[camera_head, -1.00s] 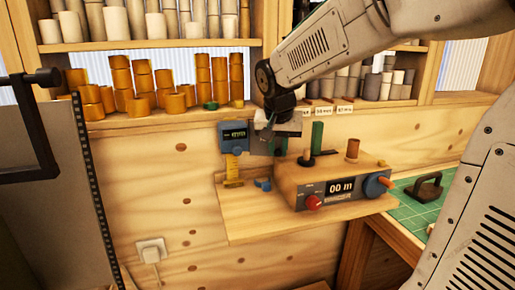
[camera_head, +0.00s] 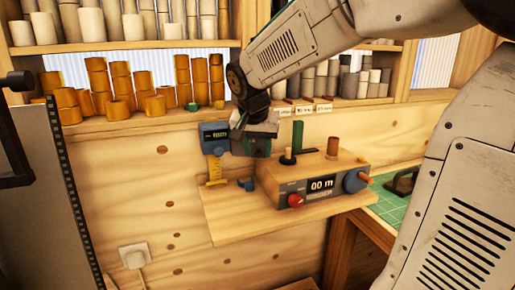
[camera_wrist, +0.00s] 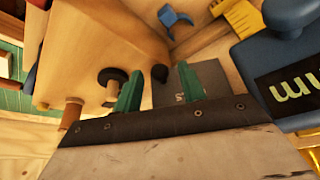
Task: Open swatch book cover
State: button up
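A dark grey flat piece with a pale letter, which looks like the swatch book cover (camera_wrist: 169,92), lies beyond my fingers in the wrist view, partly hidden by one of them. In the head view a dark grey patch of it (camera_head: 241,147) shows under my gripper, between the blue gauge and the wooden machine. My gripper (camera_wrist: 160,86) has two green fingertips with a clear gap between them. It is open, with nothing visibly held. In the head view my gripper (camera_head: 255,146) points down at the back of the wooden shelf. Whether a finger touches the cover cannot be told.
A wooden machine (camera_head: 318,172) with a display, red knob and pegs stands close on the right. A blue gauge (camera_head: 214,137) with a yellow scale is close on the left. A small blue piece (camera_head: 246,184) lies in front. The wooden shelf's (camera_head: 235,222) front is clear.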

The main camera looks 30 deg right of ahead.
jog(key=v, duration=0.7)
jog(key=shift+r, duration=0.35)
jog(key=shift+s+a, duration=0.1)
